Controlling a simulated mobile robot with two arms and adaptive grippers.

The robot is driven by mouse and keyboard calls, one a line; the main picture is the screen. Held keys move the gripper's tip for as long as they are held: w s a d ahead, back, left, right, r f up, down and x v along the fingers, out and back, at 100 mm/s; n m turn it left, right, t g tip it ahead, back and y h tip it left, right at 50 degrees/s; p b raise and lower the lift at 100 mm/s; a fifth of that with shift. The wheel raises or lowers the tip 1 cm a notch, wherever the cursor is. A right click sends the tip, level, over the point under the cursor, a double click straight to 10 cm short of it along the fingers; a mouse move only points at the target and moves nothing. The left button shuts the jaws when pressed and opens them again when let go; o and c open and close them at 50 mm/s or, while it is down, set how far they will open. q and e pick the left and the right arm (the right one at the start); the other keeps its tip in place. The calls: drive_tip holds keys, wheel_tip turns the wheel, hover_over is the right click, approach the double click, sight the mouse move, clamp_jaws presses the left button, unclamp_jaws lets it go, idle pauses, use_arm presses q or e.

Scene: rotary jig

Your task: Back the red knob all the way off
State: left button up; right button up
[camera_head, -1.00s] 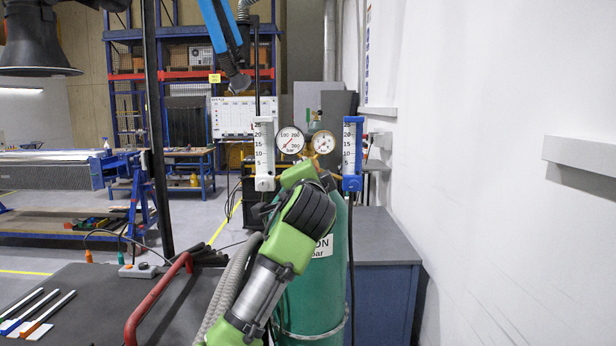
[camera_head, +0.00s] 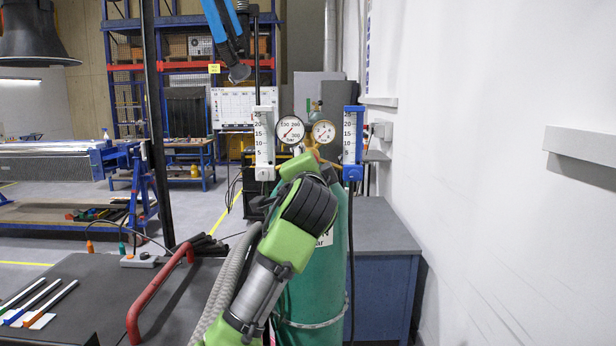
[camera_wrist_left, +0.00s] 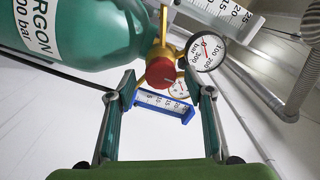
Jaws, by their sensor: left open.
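The red knob (camera_wrist_left: 160,72) sits on the brass regulator (camera_wrist_left: 162,50) at the neck of the green argon cylinder (camera_wrist_left: 100,35). My left gripper (camera_wrist_left: 160,88) is open in the left wrist view. Its two fingers stand apart on either side of the knob in the picture; I cannot tell whether either touches it. In the head view my left arm rises in front of the cylinder (camera_head: 320,285), and the knob and fingertips are hidden behind it. A left dial gauge (camera_head: 290,129) and a right dial gauge (camera_head: 323,132) show above my wrist. My right gripper is not in view.
A white flow-meter tube (camera_head: 264,140) and a blue-framed one (camera_head: 352,140) flank the gauges. A blue cabinet (camera_head: 375,290) stands behind the cylinder, against the white wall at right. A dark table (camera_head: 90,290) with a red curved handle (camera_head: 150,305) is at left.

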use_arm(q)
drive_tip(key=s, duration=1)
drive_tip(key=shift+w+f, duration=0.1)
drive_tip(key=shift+f, duration=0.05)
